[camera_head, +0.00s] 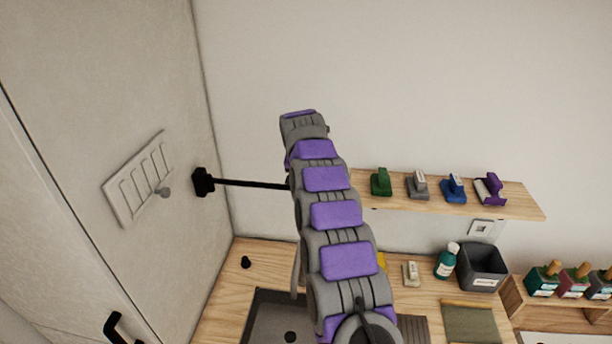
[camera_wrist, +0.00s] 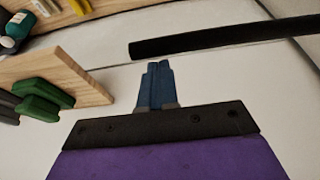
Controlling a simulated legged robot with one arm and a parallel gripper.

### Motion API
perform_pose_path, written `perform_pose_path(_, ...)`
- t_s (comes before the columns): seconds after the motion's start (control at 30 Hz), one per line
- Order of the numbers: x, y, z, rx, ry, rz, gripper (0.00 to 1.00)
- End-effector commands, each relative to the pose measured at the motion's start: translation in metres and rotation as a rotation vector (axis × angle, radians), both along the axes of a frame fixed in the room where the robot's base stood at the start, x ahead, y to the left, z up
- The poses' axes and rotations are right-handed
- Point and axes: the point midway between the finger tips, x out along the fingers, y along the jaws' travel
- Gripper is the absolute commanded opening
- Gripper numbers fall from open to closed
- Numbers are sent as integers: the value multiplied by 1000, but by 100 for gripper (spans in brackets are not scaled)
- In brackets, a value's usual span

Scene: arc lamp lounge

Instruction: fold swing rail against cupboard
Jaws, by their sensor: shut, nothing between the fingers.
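The swing rail (camera_head: 250,183) is a thin black bar. It runs from a black mount (camera_head: 203,182) on the pale left-hand surface, which looks like the cupboard side (camera_head: 150,90), and sticks out to the right until my arm hides it. In the wrist view the rail (camera_wrist: 225,38) crosses the upper right, with its free end at the left. My gripper (camera_wrist: 158,68) shows there with its blue fingers together and empty. The fingertips lie just below the rail's end in the picture; I cannot tell whether they touch. In the head view my arm hides the fingers.
A wooden shelf (camera_head: 520,203) with several coloured items is on the wall to the right, close to my gripper in the wrist view (camera_wrist: 92,88). Below is a wooden counter (camera_head: 225,285) with a dark sink, bottle (camera_head: 447,262) and grey bin (camera_head: 483,268). A slotted panel (camera_head: 140,180) is left of the mount.

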Motion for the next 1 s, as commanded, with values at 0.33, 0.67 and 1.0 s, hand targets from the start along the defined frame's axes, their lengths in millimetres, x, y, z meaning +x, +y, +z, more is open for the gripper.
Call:
perform_pose_path(0.33, -6, -6, 0, 6, -1, 1, 0)
perform_pose_path(0.67, -6, 1, -1, 1, -2, 1, 0)
perform_pose_path(1.0, -19, 1, -3, 2, -1, -26, 0)
